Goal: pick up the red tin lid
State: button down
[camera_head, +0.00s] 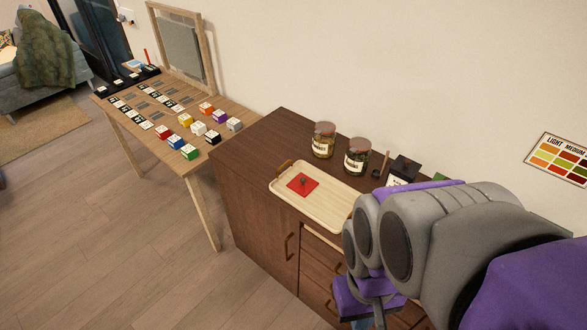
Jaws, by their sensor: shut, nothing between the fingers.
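The red tin lid (311,188) is a flat red square with a small dark knob on top. It lies on the left part of a cream tray (335,200) on the brown cabinet. My gripper (372,318) is at the bottom of the view, in front of the cabinet and to the lower right of the lid. It is shut and empty, well apart from the lid. Its tips are partly cut off by the frame edge. My arm hides the right end of the tray.
Two labelled jars (324,140) (357,156) stand behind the tray. A black box (404,169) stands to their right. A wooden table (190,158) with several coloured blocks is at the left. The floor (120,240) in front is clear.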

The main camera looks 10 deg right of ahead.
aim_at(302, 185)
jog(key=z, duration=1.65)
jog(key=j+z, duration=0.1)
jog(key=z, duration=0.35)
jog(key=j+z, duration=0.1)
jog(key=z, duration=0.3)
jog(key=k+j+z, duration=0.35)
jog(key=j, duration=0.3)
jog(key=k+j+z, duration=0.35)
jog(key=j, duration=0.25)
jog(key=k+j+z, duration=0.35)
jog(key=j, duration=0.15)
jog(key=k+j, duration=0.85)
